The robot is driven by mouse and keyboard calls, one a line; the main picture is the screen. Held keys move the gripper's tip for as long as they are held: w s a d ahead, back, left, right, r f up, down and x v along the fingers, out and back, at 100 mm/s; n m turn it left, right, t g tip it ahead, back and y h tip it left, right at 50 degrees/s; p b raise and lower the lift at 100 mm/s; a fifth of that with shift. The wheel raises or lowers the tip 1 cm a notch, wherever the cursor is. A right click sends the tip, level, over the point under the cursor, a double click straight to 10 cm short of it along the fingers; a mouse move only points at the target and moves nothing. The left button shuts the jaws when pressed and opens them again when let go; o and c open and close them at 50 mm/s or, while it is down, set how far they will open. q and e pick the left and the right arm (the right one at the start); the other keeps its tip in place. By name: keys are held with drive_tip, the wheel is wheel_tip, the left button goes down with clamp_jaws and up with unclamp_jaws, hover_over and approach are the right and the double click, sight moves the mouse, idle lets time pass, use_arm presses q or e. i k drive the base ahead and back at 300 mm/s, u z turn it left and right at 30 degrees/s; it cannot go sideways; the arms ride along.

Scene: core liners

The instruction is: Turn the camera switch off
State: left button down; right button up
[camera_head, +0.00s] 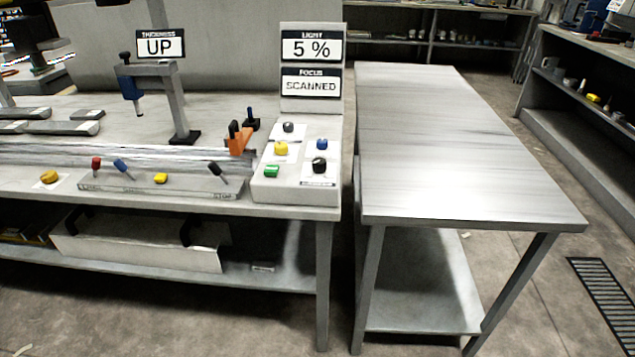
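A grey control box (262,188) sits at the right end of the left workbench. It carries a green switch (271,171), a yellow knob (281,148), a blue knob (321,144) and two black knobs, one at the back (288,127) and one at the front (319,165). A low panel (135,189) to its left carries a red-topped lever (96,164), a blue lever (121,165), a yellow button (161,178) and a black lever (216,170). The small labels are unreadable, so I cannot tell which control is the camera switch. Neither gripper is in view.
Signs read "LIGHT 5 %" (312,47), "FOCUS SCANNED" (311,84) and "THICKNESS UP" (160,45). An orange clamp-like part (238,140) stands behind the low panel. A bare metal table (440,140) stands to the right, with open floor in front.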

sight(319, 164)
drive_tip(key=z, duration=0.1)
drive_tip(key=k, duration=0.1)
drive_tip(key=u, duration=1.5)
drive_tip(key=i, duration=1.15)
drive_tip(key=z, duration=0.2)
